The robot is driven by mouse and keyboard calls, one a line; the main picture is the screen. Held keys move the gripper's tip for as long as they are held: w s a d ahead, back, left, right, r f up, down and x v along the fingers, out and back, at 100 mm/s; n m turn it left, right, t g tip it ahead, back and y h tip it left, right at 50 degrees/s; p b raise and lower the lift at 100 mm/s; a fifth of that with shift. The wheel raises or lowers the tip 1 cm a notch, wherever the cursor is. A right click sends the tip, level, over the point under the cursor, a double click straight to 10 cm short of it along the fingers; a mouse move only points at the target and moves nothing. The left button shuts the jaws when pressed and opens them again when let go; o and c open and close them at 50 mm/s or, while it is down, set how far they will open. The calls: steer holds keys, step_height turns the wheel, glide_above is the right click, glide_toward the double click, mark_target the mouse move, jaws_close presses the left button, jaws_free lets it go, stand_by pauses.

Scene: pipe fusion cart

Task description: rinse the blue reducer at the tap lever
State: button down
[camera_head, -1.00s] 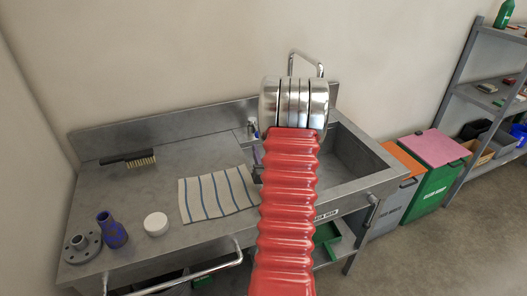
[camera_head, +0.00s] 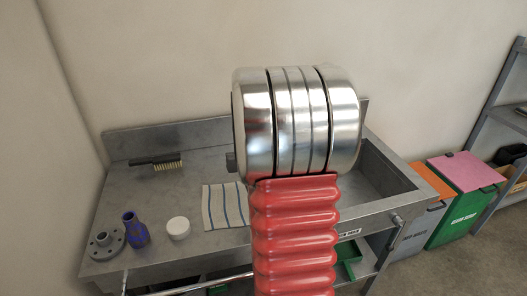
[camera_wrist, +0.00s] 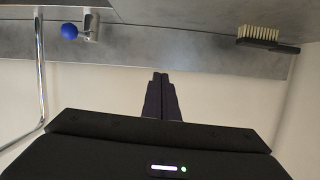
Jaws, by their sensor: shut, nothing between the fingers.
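The blue reducer (camera_head: 136,231) stands upright at the front left of the steel counter, dark blue with brownish marks, beside a grey flange (camera_head: 103,244). The tap lever (camera_wrist: 70,31) shows in the wrist view as a blue knob on a metal fitting, left of my fingers. The tap's bent spout pipe (camera_wrist: 41,75) is at the left edge there. My gripper (camera_wrist: 161,77) is shut and empty, its dark fingertips seen against the wall and the counter's backsplash. In the head view my red-sleeved arm hides the gripper and the tap.
A white round cap (camera_head: 178,228) and a striped cloth (camera_head: 224,206) lie right of the reducer. A brush (camera_head: 157,160) lies at the back, also in the wrist view (camera_wrist: 264,37). The sink basin (camera_head: 375,185) is at right. Bins (camera_head: 468,180) and a shelf stand further right.

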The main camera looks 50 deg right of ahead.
steer(key=s+a+r+n+g+y, duration=0.1)
steer(key=a+r+n+y, duration=0.15)
steer(key=a, duration=0.85)
steer(key=s+a+r+n+g+y, duration=0.1)
steer(key=a+r+y, duration=0.15)
steer(key=a, duration=0.85)
steer(key=s+a+r+n+g+y, duration=0.1)
steer(key=s+a+n+g+y, duration=0.2)
steer(key=s+a, duration=1.5)
steer(key=shift+a+r+n+g, duration=0.2)
steer(key=shift+a+n+g, duration=0.1)
steer(key=shift+n+g, duration=0.35)
steer(key=shift+s, duration=0.25)
